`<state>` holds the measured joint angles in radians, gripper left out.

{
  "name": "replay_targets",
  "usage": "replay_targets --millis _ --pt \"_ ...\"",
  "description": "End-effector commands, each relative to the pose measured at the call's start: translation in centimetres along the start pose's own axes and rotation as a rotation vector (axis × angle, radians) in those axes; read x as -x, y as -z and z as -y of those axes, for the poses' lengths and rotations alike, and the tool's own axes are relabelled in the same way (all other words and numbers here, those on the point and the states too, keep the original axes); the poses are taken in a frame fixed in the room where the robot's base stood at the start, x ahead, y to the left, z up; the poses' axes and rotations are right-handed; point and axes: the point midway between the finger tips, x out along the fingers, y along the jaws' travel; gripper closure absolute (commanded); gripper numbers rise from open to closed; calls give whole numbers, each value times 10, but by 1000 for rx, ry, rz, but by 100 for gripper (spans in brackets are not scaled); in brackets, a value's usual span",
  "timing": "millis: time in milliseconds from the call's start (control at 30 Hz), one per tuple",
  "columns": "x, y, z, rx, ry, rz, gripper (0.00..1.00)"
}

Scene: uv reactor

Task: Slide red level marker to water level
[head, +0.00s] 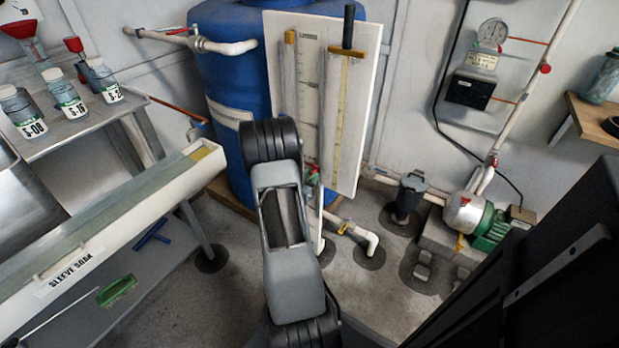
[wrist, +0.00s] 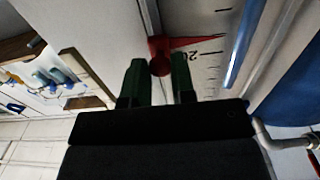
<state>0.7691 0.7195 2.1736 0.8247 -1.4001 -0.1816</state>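The red level marker (wrist: 160,58) is in the wrist view, its pointer reaching right to a scale mark by an upside-down "20". The green fingers of my gripper (wrist: 160,82) stand on both sides of its round knob, with no clear gap. A blue strip in the sight tube (wrist: 246,45) runs beside the scale. Its lower picture end lies below the pointer. In the head view, the white gauge board (head: 360,125) stands before the blue tank (head: 222,85). A small red and green patch shows at my arm's right edge; my arm hides most of the gripper there.
A long trough (head: 100,225) and a shelf with labelled bottles (head: 70,108) are at left. A pump (head: 466,214), a floor pipe (head: 367,241) and a wall gauge (head: 492,32) are at right. A yellow measuring strip (head: 343,110) hangs on the board's right part.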

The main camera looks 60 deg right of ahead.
Motion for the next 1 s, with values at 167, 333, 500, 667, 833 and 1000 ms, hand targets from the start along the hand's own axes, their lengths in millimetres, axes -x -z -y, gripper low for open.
replay_targets --millis 167,333,500,667,833,1000 --pt "0 0 0 0 0 0 93" --pt "0 0 0 0 0 0 100" --pt "0 2 0 0 0 0 100" --pt "0 37 0 -2 -1 -3 100" --pt "0 70 0 -2 -1 -3 100" --pt "0 80 0 -1 0 -2 100"
